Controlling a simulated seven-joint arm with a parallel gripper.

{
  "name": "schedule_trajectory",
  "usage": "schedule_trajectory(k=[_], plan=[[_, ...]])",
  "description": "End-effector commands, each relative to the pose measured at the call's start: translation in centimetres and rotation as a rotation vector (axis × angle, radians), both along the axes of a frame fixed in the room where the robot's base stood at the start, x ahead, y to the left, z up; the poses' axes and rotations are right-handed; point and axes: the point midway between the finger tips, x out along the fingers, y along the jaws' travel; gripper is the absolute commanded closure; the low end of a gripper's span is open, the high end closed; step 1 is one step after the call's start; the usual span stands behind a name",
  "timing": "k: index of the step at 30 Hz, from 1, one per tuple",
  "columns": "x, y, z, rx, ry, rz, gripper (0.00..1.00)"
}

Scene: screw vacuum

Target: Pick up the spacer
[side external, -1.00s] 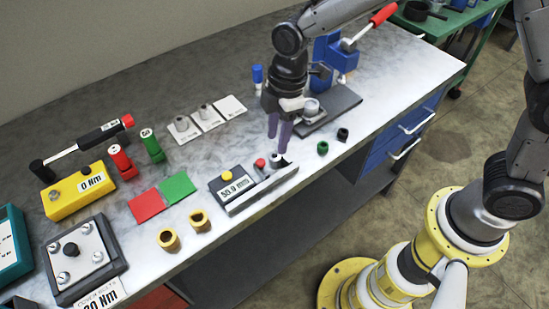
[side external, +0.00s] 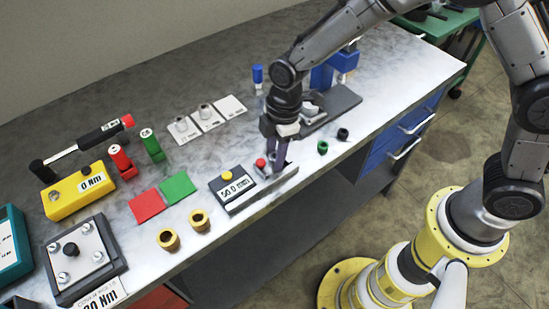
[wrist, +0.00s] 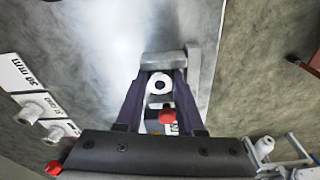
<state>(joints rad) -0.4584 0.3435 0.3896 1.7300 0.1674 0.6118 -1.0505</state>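The spacer is a pale ring with a dark hole (wrist: 160,83), seen end-on between my fingertips in the wrist view. It sits at the measuring gauge, between the gauge's grey end block (wrist: 163,58) and its red knob (wrist: 167,117). My gripper (side external: 277,168) points down over the right end of the gauge (side external: 232,187) in the side view, where its fingers mostly hide the spacer. In the wrist view my gripper (wrist: 160,78) has one dark finger on each side of the ring. The fingers stand apart; firm contact cannot be made out.
Pale cards (side external: 208,118) with similar cylinders stand left of my gripper. Red (side external: 147,205) and green (side external: 178,187) pads and two brass bushings (side external: 183,230) lie left of the gauge. A green ring (side external: 322,147) and a black ring (side external: 342,134) lie to the right, near the bench edge.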

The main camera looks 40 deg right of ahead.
Motion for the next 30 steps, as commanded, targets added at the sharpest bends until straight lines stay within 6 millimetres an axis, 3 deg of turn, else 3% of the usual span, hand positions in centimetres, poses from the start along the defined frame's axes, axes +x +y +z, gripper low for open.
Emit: schedule_trajectory(k=[1,3,19,25,30], plan=[[0.0,0.0,0.0,0.000,0.000,0.000,0.88],[0.0,0.0,0.0,0.000,-0.001,0.000,1.00],[0.1,0.0,0.8,0.002,-0.005,0.001,1.00],[0.1,0.0,3.2,0.003,-0.007,-0.001,1.00],[-2.1,-1.2,6.3,0.004,-0.007,-0.001,1.00]])
